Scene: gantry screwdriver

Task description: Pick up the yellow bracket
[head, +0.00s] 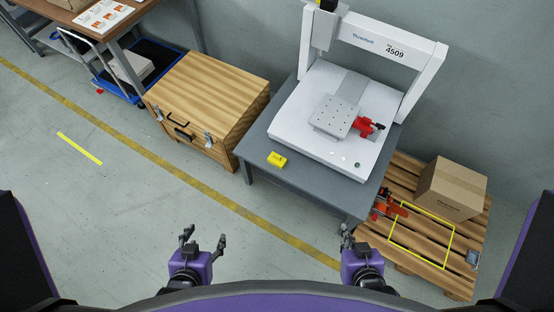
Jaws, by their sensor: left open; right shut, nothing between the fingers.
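The yellow bracket (277,160) is a small block lying near the front left corner of the grey table (300,178). My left gripper (203,239) is open and empty, low in the head view, well short of the table and to the left of the bracket. My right gripper (346,231) is shut and empty, below the table's front right corner in the picture. Neither gripper touches the bracket. Nothing hides the bracket.
A white gantry machine (420,62) with a metal plate (334,116) and red clamp (366,126) fills most of the table. A wooden crate (215,95) stands left. A pallet (450,278) with a cardboard box (452,188) is right. The floor before the table is clear.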

